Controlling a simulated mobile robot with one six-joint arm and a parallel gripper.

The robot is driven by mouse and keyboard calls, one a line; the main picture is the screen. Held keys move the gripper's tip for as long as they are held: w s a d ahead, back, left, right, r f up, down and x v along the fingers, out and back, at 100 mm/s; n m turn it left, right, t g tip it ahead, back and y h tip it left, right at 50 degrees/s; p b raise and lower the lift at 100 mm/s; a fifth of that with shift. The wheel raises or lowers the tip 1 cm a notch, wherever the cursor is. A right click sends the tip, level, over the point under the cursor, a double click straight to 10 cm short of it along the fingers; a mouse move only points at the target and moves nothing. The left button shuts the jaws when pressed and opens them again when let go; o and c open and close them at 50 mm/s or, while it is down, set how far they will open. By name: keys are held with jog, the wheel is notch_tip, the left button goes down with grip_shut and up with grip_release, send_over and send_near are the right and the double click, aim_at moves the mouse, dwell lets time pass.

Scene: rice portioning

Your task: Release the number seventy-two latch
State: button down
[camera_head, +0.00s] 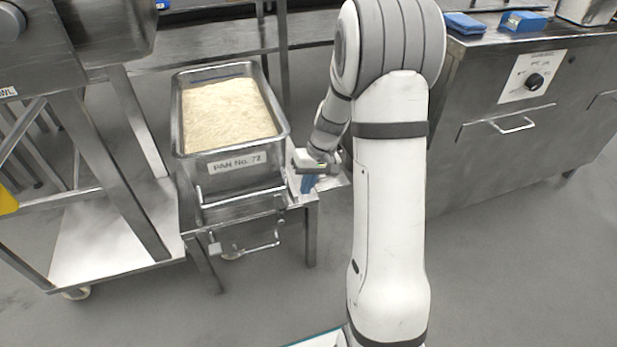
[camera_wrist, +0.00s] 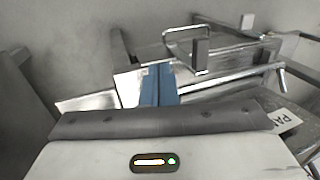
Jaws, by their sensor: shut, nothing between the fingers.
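A steel pan (camera_head: 185,135) full of pale rice carries the label "PAN No. 72" (camera_head: 237,163) and sits on a steel stand (camera_head: 312,225). A bar frame (camera_head: 240,199) crosses the pan's front. Below it is a bent bar handle (camera_head: 262,248), which also shows in the wrist view (camera_wrist: 187,29). Which part is the latch is hard to tell. My gripper (camera_head: 307,184) is beside the right front corner of the pan, over the stand's edge. Its blue fingers (camera_wrist: 158,84) are shut and empty, apart from the handle.
A steel cart (camera_head: 110,235) with a lower shelf stands at left. A steel cabinet (camera_head: 470,165) with a knob panel (camera_head: 532,77) and blue items (camera_head: 524,21) on top stands at right. Open grey floor lies in front of the stand.

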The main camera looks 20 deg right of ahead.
jog(key=shift+a+f+b, duration=0.3)
jog(key=shift+a+f, duration=0.15)
jog(key=shift+a, duration=0.3)
jog(key=shift+a+f+b, duration=0.25)
jog(key=shift+a+f, duration=0.15)
jog(key=shift+a, duration=0.35)
jog(key=shift+a+f+b, duration=0.3)
jog(key=shift+a+f, duration=0.15)
jog(key=shift+a, duration=0.3)
